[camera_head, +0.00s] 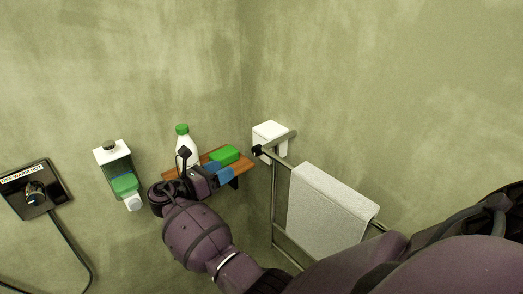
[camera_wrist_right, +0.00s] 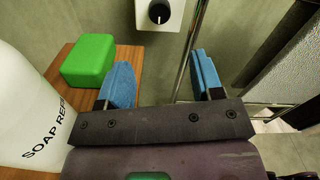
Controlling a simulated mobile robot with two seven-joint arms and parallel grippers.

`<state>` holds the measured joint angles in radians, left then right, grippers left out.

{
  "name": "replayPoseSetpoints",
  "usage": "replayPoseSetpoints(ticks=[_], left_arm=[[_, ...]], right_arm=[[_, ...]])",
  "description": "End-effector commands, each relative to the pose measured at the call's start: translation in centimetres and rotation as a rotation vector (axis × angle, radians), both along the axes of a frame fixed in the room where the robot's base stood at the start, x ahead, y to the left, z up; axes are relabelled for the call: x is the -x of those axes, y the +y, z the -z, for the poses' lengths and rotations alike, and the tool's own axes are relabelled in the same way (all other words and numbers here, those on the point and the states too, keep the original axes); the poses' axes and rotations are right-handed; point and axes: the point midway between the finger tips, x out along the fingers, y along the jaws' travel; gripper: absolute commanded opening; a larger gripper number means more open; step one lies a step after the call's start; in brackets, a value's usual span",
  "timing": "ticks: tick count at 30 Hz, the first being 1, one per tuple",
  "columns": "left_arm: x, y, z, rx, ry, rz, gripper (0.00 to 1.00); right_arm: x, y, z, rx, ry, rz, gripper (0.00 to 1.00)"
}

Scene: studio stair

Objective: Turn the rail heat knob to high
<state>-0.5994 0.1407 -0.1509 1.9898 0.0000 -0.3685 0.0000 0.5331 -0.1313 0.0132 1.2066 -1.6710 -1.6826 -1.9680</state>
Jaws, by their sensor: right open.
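A white box (camera_head: 268,134) is on the wall near the corner, above the towel rail. In the right wrist view it carries a round black knob (camera_wrist_right: 158,13) with a pale mark, at the top edge. A black panel (camera_head: 41,205) at far left also has a dark knob (camera_head: 35,193) and a label that seems to read WARM and HOT. Which of the two is the rail heat knob, I cannot tell. My right gripper (camera_head: 217,171) is open and empty over the wooden shelf; its blue fingertips (camera_wrist_right: 163,80) stand apart, below the white box. My left gripper is not in view.
The wooden shelf (camera_wrist_right: 40,108) holds a green block (camera_wrist_right: 88,60) and a white soap bottle (camera_wrist_right: 25,115). A green soap dispenser (camera_head: 118,175) hangs left of it. A chrome rail (camera_head: 274,205) with a white towel (camera_head: 330,212) stands to the right.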

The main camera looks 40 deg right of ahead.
Motion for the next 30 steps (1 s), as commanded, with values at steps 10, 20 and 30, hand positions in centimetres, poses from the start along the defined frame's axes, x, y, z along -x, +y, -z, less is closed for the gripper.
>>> replayPoseSetpoints(ticks=[10, 20, 30], left_arm=[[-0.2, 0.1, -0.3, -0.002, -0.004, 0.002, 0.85], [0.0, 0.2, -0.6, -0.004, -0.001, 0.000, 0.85], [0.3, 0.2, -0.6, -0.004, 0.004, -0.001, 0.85]], right_arm=[[-0.1, -1.5, 0.0, 0.001, 0.000, 0.003, 0.60], [-0.5, -6.9, 0.0, 0.000, 0.000, 0.001, 0.60], [-0.8, -10.5, 0.0, 0.000, 0.000, 0.000, 0.60]])
